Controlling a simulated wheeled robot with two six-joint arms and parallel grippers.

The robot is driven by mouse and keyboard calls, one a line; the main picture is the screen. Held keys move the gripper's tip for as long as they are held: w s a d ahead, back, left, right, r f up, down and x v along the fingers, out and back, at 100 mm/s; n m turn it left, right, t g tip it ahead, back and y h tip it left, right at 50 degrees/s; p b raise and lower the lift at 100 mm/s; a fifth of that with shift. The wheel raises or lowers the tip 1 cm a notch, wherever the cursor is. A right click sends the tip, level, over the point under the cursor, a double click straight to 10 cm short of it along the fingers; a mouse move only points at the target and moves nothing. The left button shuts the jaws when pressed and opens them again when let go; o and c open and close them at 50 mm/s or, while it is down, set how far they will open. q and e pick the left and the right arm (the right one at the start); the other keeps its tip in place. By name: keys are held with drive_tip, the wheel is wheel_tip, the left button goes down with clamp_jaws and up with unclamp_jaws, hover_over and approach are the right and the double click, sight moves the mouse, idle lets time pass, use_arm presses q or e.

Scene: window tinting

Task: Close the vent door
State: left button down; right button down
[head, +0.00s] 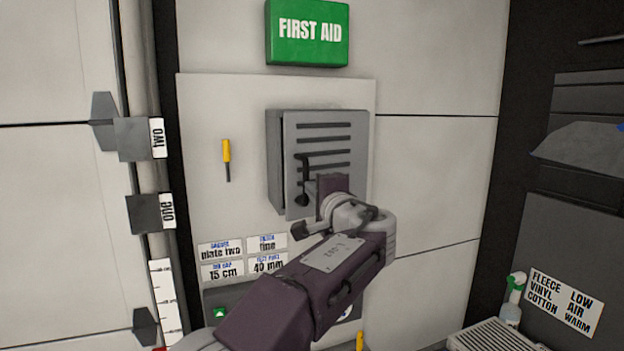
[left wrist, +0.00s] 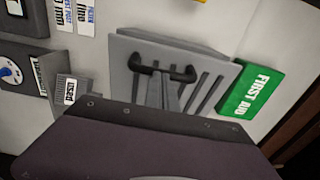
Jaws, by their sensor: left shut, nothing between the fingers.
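The vent door (head: 335,140) is a grey slatted panel on the front of a grey box (head: 274,160) on the wall. It sits nearly flush with the box; its lower left corner seems to stand out slightly, and I cannot tell if it is fully closed. A black bar handle (head: 303,170) is on the door's left side. My left gripper (head: 314,188) is shut and empty, its tips at the handle; I cannot tell if they touch. In the left wrist view, the fingers (left wrist: 168,95) point at the handle (left wrist: 160,73) and cover part of the door (left wrist: 124,68). My right gripper is out of view.
A green first aid box (head: 307,32) is above the vent. A yellow-handled tool (head: 226,158) hangs left of it. Label cards (head: 220,258) are below, partly behind my arm. Grey tabs marked "two" and "one" are at left; a spray bottle (head: 512,300) is at lower right.

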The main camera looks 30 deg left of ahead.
sight(291, 180)
use_arm(q)
drive_tip(key=shift+a, duration=0.25)
drive_tip(key=a, duration=0.2)
drive_tip(key=w+a+b, duration=0.1)
drive_tip(key=a, duration=0.1)
drive_tip(key=shift+w+a, duration=0.2)
drive_tip(key=shift+a, duration=0.2)
drive_tip(key=shift+a+r, duration=0.1)
drive_tip(key=shift+s+r, duration=0.15)
